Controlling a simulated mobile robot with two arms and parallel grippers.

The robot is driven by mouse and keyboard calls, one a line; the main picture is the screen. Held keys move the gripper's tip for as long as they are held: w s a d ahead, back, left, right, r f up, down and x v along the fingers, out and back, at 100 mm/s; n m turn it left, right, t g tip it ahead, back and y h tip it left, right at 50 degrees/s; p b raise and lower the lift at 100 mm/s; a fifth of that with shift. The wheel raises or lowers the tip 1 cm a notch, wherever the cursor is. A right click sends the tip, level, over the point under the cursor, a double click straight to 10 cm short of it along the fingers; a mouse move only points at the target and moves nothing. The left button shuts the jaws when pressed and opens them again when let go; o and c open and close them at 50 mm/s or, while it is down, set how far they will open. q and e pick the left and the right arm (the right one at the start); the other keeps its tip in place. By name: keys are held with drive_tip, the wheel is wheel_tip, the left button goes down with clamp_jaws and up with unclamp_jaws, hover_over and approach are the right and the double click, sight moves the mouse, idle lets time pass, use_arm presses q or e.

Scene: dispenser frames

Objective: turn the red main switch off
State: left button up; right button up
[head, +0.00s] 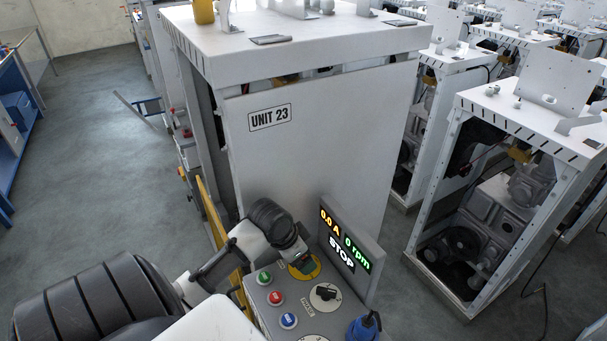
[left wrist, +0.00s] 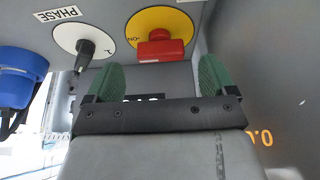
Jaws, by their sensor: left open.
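The red main switch (left wrist: 160,48) sits on a round yellow plate (left wrist: 143,22) in the left wrist view. Its red handle stands out from the plate, and an "ON" mark shows at the plate's left. In the head view the yellow plate (head: 314,271) shows at the panel's far edge, with the red handle hidden by my gripper. My left gripper (head: 303,265) is right over the plate. In the left wrist view its green fingers (left wrist: 158,72) are spread wide, with the red handle between and just beyond them. Nothing is held. My right gripper is not in view.
The panel carries green (head: 264,277), red (head: 275,298) and blue (head: 289,320) buttons, a black phase selector (head: 325,293) and a blue plug (head: 364,328). A display (head: 346,240) reading 0.0 A, 0 rpm and STOP stands close beside the gripper. The UNIT 23 cabinet (head: 310,160) rises behind.

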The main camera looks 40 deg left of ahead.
use_arm(q)
drive_tip(key=x, duration=0.3)
drive_tip(key=shift+w+f, duration=0.1)
drive_tip(key=shift+w, duration=0.1)
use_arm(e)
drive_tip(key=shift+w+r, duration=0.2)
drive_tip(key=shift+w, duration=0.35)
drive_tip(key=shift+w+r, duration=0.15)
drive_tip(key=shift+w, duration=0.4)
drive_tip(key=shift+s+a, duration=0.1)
use_arm(q)
drive_tip(key=c, duration=0.9)
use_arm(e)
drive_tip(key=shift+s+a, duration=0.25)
